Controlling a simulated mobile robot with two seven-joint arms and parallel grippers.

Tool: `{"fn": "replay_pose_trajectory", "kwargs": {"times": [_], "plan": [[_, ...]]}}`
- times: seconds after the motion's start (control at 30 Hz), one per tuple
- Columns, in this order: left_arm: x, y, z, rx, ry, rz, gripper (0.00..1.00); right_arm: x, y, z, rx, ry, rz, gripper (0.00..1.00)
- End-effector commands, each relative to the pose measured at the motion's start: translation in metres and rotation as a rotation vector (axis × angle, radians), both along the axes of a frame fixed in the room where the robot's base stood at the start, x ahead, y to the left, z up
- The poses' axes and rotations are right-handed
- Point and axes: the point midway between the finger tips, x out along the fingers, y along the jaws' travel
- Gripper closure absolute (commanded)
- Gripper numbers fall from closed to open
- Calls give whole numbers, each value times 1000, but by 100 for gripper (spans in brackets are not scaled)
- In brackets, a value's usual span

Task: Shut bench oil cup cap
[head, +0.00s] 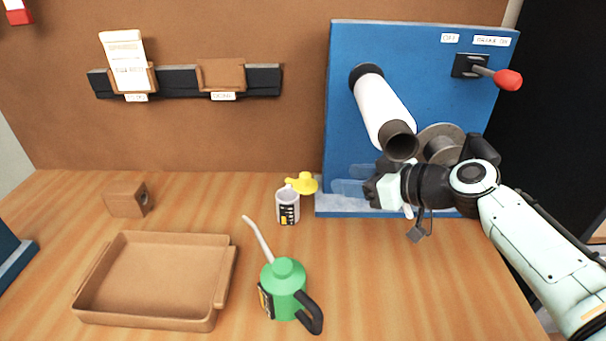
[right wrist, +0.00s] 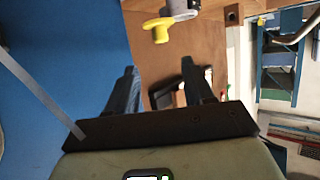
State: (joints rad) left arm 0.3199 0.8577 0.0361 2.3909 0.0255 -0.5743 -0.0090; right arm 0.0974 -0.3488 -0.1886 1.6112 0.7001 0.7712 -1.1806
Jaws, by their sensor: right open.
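The bench oil cup (head: 287,208) is a small pale grey cup with a dark label, standing on the wooden bench left of the blue machine. Its yellow cap (head: 303,183) is open, swung to the cup's back right side. The cup (right wrist: 180,8) shows at the top edge of the right wrist view, with the yellow cap (right wrist: 160,28) beside it. My right gripper (head: 374,190) is to the right of the cap, in front of the blue machine, and apart from it. In the wrist view its two fingers (right wrist: 160,72) are spread with nothing between them. My left gripper is out of view.
The blue machine (head: 345,110) with a white roller (head: 382,105) and red-knobbed lever (head: 507,80) stands behind my right arm. A green oil can (head: 284,290) stands in front of the cup. A brown tray (head: 150,318) lies left. Bench between cup and tray is clear.

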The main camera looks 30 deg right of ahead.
Motion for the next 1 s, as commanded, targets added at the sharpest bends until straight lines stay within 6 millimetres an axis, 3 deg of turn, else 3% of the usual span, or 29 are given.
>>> {"fn": "replay_pose_trajectory", "kwargs": {"times": [0.6,1.0], "plan": [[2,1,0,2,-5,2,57,99,35,-44,1,2,1,48],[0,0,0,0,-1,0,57,112,39,-49,2,0,-1,48]]}}
